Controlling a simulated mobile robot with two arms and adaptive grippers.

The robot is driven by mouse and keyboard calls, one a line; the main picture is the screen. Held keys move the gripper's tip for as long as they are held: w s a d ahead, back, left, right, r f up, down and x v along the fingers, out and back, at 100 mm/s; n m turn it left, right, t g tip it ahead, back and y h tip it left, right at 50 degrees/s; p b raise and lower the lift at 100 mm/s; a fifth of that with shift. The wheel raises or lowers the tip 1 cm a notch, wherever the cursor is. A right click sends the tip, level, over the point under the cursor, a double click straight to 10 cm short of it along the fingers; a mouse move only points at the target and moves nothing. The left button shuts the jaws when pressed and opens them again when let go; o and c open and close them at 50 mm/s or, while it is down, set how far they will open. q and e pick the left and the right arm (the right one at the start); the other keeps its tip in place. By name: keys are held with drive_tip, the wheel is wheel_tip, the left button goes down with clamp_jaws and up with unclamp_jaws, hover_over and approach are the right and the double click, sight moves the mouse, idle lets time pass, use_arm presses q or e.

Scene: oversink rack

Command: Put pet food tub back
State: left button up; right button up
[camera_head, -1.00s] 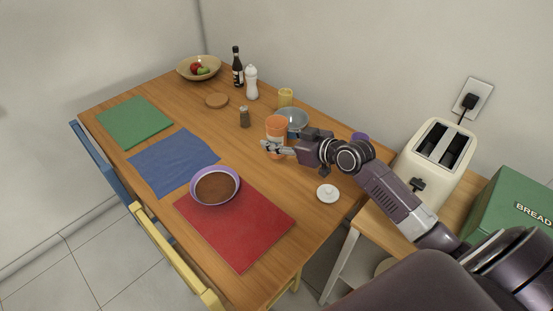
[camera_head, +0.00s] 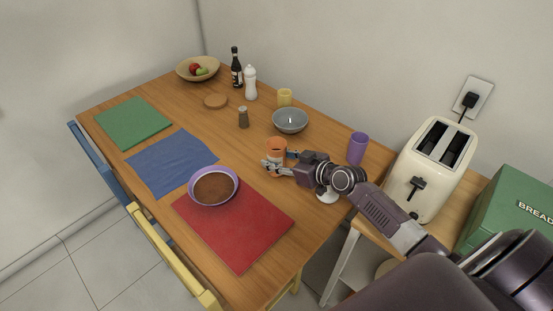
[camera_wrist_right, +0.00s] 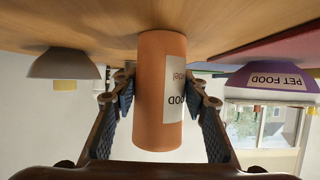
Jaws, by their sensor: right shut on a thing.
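The orange tub (camera_head: 277,145) is upright in my right gripper (camera_head: 277,166), near the middle of the table. In the right wrist view, which looks upside down, the tub (camera_wrist_right: 155,95) stands between both fingers, with a white label partly reading "OOD". Its base is at or very near the tabletop; I cannot tell if it touches. A purple bowl (camera_head: 230,193) with brown contents sits on the red mat (camera_head: 238,228); its label reads "PET FOOD" in the wrist view (camera_wrist_right: 270,78). A white lid (camera_head: 328,197) lies partly hidden behind my right wrist. My left gripper is not in view.
A grey bowl (camera_head: 290,121), yellow cup (camera_head: 285,97) and pepper mill (camera_head: 243,118) stand behind the tub. A purple cup (camera_head: 357,149) is near the right edge. The toaster (camera_head: 436,170) and green bread box (camera_head: 513,218) are farther right. Wood between tub and red mat is clear.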

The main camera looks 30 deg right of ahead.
drive_tip(key=o, duration=1.3)
drive_tip(key=shift+r, duration=0.15)
drive_tip(key=v, duration=1)
drive_tip(key=shift+s+d, duration=0.1)
drive_tip(key=shift+s, duration=0.1)
drive_tip(key=shift+v, duration=0.8)
